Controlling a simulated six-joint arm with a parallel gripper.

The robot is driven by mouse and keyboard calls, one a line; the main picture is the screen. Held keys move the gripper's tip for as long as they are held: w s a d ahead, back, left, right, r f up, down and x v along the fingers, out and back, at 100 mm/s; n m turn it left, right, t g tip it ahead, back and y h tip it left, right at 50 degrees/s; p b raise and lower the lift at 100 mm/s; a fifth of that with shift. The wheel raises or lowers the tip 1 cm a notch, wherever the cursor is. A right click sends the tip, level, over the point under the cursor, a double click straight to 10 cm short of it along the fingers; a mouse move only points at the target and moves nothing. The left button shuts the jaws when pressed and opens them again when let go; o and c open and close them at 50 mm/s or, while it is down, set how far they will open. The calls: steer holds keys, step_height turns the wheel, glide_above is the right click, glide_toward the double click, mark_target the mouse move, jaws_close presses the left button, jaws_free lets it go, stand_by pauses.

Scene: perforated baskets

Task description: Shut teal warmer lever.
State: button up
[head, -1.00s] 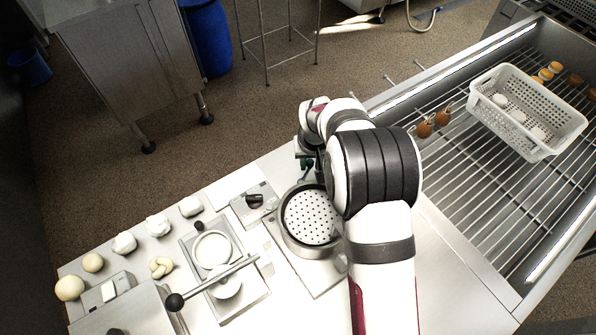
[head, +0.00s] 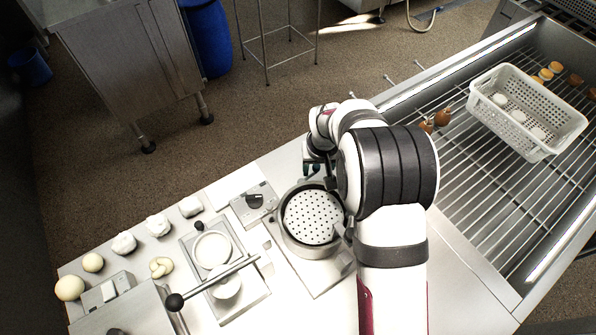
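A round metal warmer with a white perforated plate (head: 312,217) sits on a flat metal base on the white counter. A small teal part (head: 307,169), probably the lever, shows at the warmer's far edge. It is mostly covered by my arm, so its position is unclear. My gripper (head: 318,176) is at that far edge, close beside the teal part. I cannot tell whether they touch. Its fingers are too small and hidden to read.
A grey box with a dark knob (head: 254,201) stands left of the warmer. A press with a long ball-ended handle (head: 215,282) and several dough pieces (head: 124,243) lie further left. A white perforated basket (head: 527,112) stands on the wire rack at right.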

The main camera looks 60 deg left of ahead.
mark_target(318, 166)
steer(key=shift+w+a+v, duration=0.1)
steer(key=shift+a+v, duration=0.15)
steer(key=shift+v, duration=0.85)
steer(key=shift+w+a+v, duration=0.15)
steer(key=shift+a+v, duration=0.05)
steer(key=shift+v, duration=0.95)
steer(key=shift+w+a+v, duration=0.1)
steer(key=shift+a+v, duration=0.15)
steer(key=shift+v, duration=0.85)
steer(key=shift+r, duration=0.3)
steer(key=shift+w+d+r, duration=0.1)
steer(key=shift+w+d, duration=0.05)
steer(key=shift+d, duration=0.05)
steer(key=w+d+r+m, duration=0.2)
steer(key=d+r+m, duration=0.3)
steer(key=d, duration=0.7)
steer(key=w+d+r+m, duration=0.1)
steer(key=d+r+m, duration=0.2)
steer(key=d+r, duration=0.7)
steer(key=s+d+f+m+g, duration=0.1)
steer(key=s+d+f+m, duration=0.1)
steer(key=s+d+m, duration=0.7)
steer(key=s+d, duration=0.6)
steer(key=d, duration=0.3)
steer(key=shift+s+d+f+m, duration=0.15)
steer(key=shift+d+f+m, duration=0.05)
steer(key=shift+f+m, duration=0.15)
